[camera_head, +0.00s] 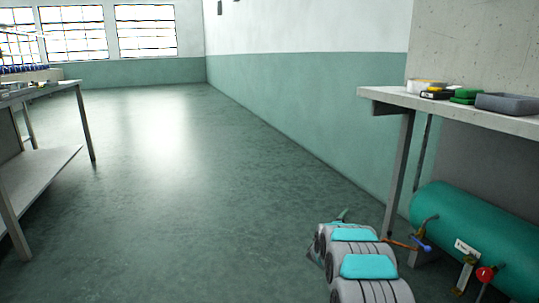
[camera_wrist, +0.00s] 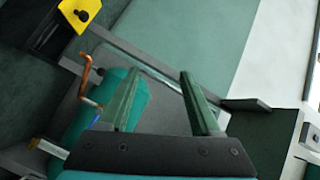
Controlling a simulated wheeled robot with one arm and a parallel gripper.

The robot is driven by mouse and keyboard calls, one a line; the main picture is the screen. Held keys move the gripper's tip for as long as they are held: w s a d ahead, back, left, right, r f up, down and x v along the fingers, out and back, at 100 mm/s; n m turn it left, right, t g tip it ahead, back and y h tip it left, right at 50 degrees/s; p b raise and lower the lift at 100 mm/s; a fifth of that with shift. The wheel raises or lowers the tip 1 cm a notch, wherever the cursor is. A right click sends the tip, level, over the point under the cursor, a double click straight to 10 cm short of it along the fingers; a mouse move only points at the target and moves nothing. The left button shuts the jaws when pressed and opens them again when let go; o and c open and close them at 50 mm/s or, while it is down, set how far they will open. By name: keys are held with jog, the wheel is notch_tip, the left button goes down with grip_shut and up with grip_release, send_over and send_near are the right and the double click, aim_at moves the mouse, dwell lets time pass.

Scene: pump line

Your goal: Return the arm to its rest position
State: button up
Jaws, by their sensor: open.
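My gripper (camera_wrist: 159,74) is open in the wrist view, with its two green fingers apart and nothing between them. In the head view my grey arm with teal caps is at the lower right, beside the tank and below the right bench. Only a small green part of the gripper seems to show past the arm there; the rest is hidden. In the wrist view the teal tank (camera_wrist: 112,84) and a copper pipe (camera_wrist: 84,78) lie behind and left of the left finger. I cannot tell how far they are from it.
The teal tank (camera_head: 470,226) has a blue-handled pipe and a red valve (camera_head: 485,273). Above it, a bench (camera_head: 385,97) holds a grey tray (camera_head: 508,103) and small items. Another bench (camera_head: 40,172) stands at left. The floor (camera_head: 180,190) between is clear.

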jog(key=s+a+r+n+g+y, duration=0.2)
jog(key=s+a+r+n+y, duration=0.2)
jog(key=s+a, duration=0.25)
jog(key=s+a+r+n+g+y, duration=0.1)
jog(key=s+a+r+n+y, duration=0.35)
jog(key=a, duration=0.35)
jog(key=s+a+n+g+y, duration=0.1)
jog(key=s+a+n+g, duration=0.2)
jog(key=s, duration=0.8)
jog(key=s+d+n+g, duration=0.1)
jog(key=s+n+g, duration=0.35)
jog(key=s, duration=1.95)
jog(key=s+d+n+g, duration=0.25)
jog(key=s+g, duration=0.35)
jog(key=s, duration=1.8)
jog(key=s+a+p+v, duration=0.1)
jog(key=s+p+v, duration=0.1)
jog(key=p+v, duration=1)
jog(key=shift+a+r+n+h, duration=0.25)
jog(key=shift+r+n+h, duration=0.15)
jog(key=shift+r, duration=0.3)
